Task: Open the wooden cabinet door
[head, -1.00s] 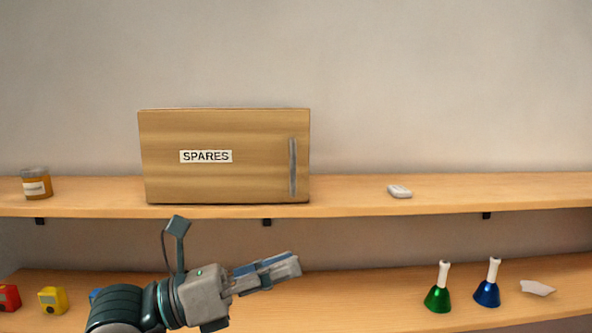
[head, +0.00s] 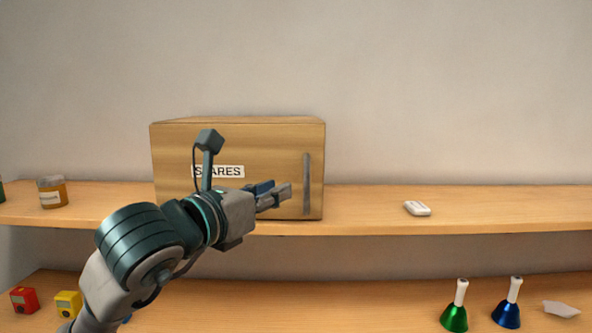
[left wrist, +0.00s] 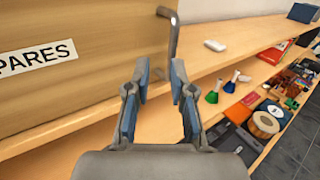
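The wooden cabinet (head: 270,140) stands on the upper shelf with its door shut. A SPARES label (head: 230,171) is on the door, partly hidden by my left arm. The upright grey bar handle (head: 306,185) is near the door's right edge. My left gripper (head: 288,194) is in front of the door, a little left of the handle in the head view. In the left wrist view its two fingers (left wrist: 160,75) are apart with nothing between them, and the handle (left wrist: 174,35) shows ahead of them. No contact shows. My right gripper is not in view.
The upper shelf (head: 370,205) holds a white object (head: 417,208) right of the cabinet and an amber jar (head: 52,192) at left. Below are a green handbell (head: 455,317), a blue handbell (head: 506,314), and red (head: 24,300) and yellow boxes (head: 68,303).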

